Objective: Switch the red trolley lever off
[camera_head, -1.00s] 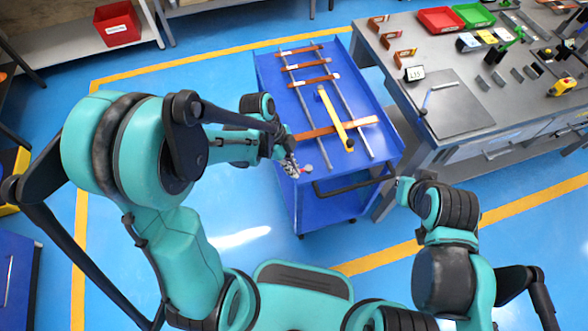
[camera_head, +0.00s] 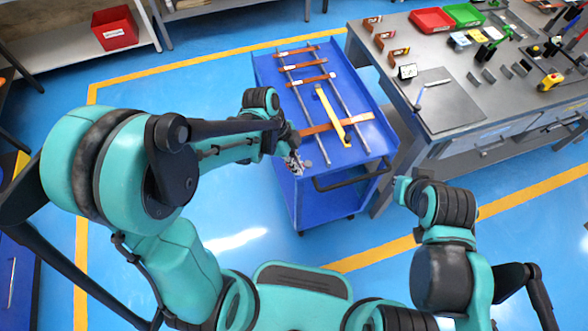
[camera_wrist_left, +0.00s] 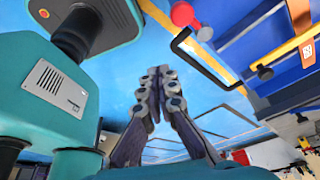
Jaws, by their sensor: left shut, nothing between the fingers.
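The blue trolley (camera_head: 330,188) stands ahead of me with its black push handle (camera_head: 352,182) on the near side. The red lever (camera_wrist_left: 183,14) shows in the left wrist view as a red round knob with a grey end piece beside it, next to the black handle. It is too small to make out clearly in the head view. My left gripper (camera_head: 294,164) is at the trolley's near left corner. In the left wrist view its fingers (camera_wrist_left: 160,74) are together and empty, apart from the lever.
Copper bars and a yellow bar (camera_head: 330,115) lie on the trolley's rails. A grey workbench (camera_head: 465,135) with red and green bins stands to the right. A shelf with a red box (camera_head: 115,27) is at the back left. Blue floor is free around the trolley.

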